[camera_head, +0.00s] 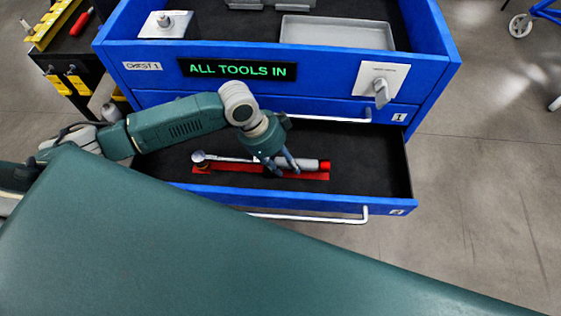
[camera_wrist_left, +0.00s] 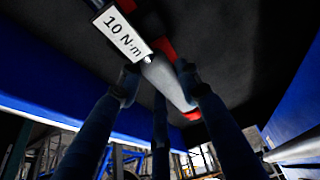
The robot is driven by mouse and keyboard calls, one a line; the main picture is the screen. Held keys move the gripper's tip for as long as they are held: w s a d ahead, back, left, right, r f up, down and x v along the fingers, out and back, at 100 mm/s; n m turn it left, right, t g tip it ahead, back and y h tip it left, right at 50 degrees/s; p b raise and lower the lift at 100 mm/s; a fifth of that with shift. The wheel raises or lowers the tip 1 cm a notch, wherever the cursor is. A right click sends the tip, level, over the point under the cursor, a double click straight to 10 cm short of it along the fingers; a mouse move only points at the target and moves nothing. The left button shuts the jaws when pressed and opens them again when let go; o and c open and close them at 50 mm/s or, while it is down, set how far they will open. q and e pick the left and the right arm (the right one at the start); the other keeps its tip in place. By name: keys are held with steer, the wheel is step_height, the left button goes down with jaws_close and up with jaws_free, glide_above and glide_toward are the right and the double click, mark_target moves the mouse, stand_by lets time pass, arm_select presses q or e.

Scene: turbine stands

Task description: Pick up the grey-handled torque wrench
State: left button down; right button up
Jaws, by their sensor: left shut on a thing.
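The torque wrench (camera_head: 309,164) lies in the open lower drawer, over a red strip (camera_head: 238,168). It has a silver ratchet head at the left, a grey handle and a red end at the right. My left gripper (camera_head: 285,169) reaches down into the drawer with its fingers at the handle, shut on it. In the left wrist view the fingers (camera_wrist_left: 160,90) sit on both sides of the grey handle (camera_wrist_left: 168,80). A white tag reading "10 N·m" (camera_wrist_left: 122,32) shows beside it. I cannot tell whether the wrench touches the drawer floor. My right gripper is not in view.
The blue chest (camera_head: 433,70) stands behind, with a display reading "ALL TOOLS IN" (camera_head: 237,69) and a grey tray (camera_head: 337,33) on top. The open drawer (camera_head: 385,170) has a blue front with a silver handle (camera_head: 310,219). Its right end is bare.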

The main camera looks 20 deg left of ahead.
arm_select(q)
step_height(320, 180, up, 20)
stand_by(0.4)
steer(key=shift+w, duration=0.1)
steer(key=c, duration=1.7)
jaws_free()
jaws_close()
steer(key=shift+r, duration=0.1)
step_height(320, 180, up, 10)
steer(key=p, duration=1.2)
